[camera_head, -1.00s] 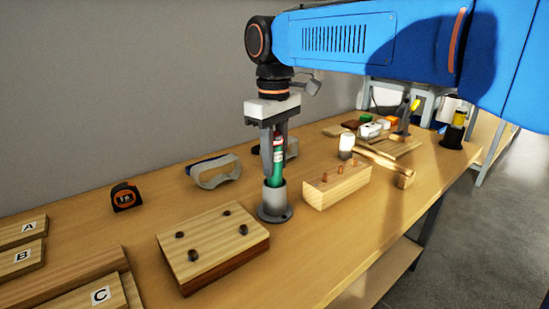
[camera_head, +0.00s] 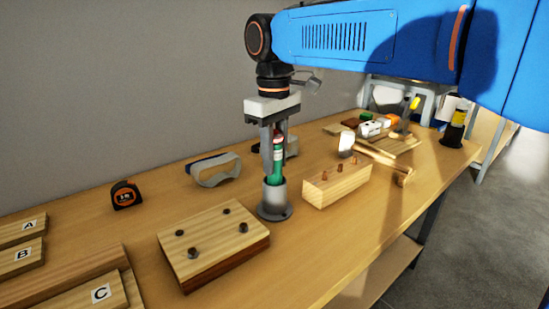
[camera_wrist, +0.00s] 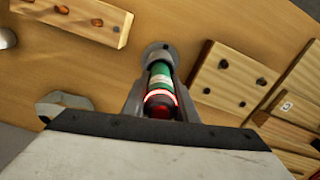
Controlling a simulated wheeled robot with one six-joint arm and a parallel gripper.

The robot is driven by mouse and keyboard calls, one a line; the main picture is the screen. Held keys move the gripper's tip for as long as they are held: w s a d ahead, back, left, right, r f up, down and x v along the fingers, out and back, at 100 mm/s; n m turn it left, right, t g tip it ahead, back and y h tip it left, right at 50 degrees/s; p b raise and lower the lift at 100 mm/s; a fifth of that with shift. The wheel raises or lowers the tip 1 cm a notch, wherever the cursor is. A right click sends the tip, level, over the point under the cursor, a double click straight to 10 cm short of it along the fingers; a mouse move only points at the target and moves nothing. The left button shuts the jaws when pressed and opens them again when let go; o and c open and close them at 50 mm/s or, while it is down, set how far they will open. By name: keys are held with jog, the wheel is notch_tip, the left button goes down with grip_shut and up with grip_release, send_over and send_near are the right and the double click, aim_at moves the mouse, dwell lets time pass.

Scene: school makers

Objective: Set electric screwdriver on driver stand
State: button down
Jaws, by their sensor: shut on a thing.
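The electric screwdriver (camera_head: 276,163) is green with a red and white upper part and stands about upright. My gripper (camera_head: 274,160) is shut on it from above, one finger on each side. The driver stand (camera_head: 273,203) is a grey cup on a round base on the bench. The screwdriver's lower end is inside the cup and hidden; I cannot tell whether it rests on the bottom. In the wrist view the screwdriver (camera_wrist: 160,78) lies between my fingers, with the stand (camera_wrist: 157,50) around its far end.
A wooden block with dark pegs (camera_head: 212,243) stands left of the stand, and a pegged wooden block (camera_head: 337,186) right of it. Goggles (camera_head: 213,170) and a tape measure (camera_head: 125,194) lie behind. A mallet (camera_head: 378,160) and a yellow and black item (camera_head: 457,125) are farther right.

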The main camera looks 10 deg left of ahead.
jog(key=shift+f, duration=0.6)
jog(key=c, duration=1.7)
grip_release()
jog(key=shift+r, duration=5.5)
